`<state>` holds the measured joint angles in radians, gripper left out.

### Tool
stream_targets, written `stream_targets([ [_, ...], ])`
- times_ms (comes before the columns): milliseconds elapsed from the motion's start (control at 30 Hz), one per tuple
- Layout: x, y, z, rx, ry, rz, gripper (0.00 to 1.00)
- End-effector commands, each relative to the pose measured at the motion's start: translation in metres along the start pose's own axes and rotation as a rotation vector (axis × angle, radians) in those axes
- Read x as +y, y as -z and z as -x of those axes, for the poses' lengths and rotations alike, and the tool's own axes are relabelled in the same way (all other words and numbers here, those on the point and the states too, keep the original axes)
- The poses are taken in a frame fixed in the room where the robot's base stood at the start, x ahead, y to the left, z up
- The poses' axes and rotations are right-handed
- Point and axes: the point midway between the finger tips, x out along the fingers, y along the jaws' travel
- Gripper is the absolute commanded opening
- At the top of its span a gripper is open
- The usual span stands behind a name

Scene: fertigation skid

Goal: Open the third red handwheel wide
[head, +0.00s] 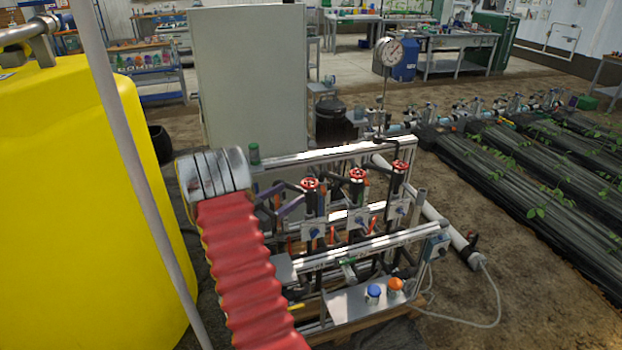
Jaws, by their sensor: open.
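Three small red handwheels sit in a row on top of dark upright valves on the skid's metal frame. The left one (310,184) is nearest to my arm, the middle one (357,174) is beyond it, and the right one (400,166) is third counting from the left. How far each is opened cannot be told. My arm, with a red ribbed sleeve and a grey ringed end, rises at the left of the skid, apart from the right handwheel.
A pressure gauge (392,52) stands on a thin post behind the right handwheel. Silver rails (365,245) run in front of and behind the valves. A yellow tank (85,210) and slanting grey pole fill the left.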

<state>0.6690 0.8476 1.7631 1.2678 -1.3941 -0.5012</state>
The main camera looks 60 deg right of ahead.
Motion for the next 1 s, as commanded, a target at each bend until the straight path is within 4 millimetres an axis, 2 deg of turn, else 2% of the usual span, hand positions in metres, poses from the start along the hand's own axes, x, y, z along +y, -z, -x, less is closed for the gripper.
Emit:
stream_targets([
  [367, -0.002, -0.001, 0.003, 0.003, 0.000, 0.003, 0.66],
  [533, -0.002, -0.001, -0.004, 0.004, 0.001, 0.004, 0.66],
  [667, -0.002, -0.001, -0.018, 0.003, 0.000, 0.003, 0.66],
  [1000, -0.003, -0.001, -0.069, 0.003, 0.002, 0.002, 0.66],
])
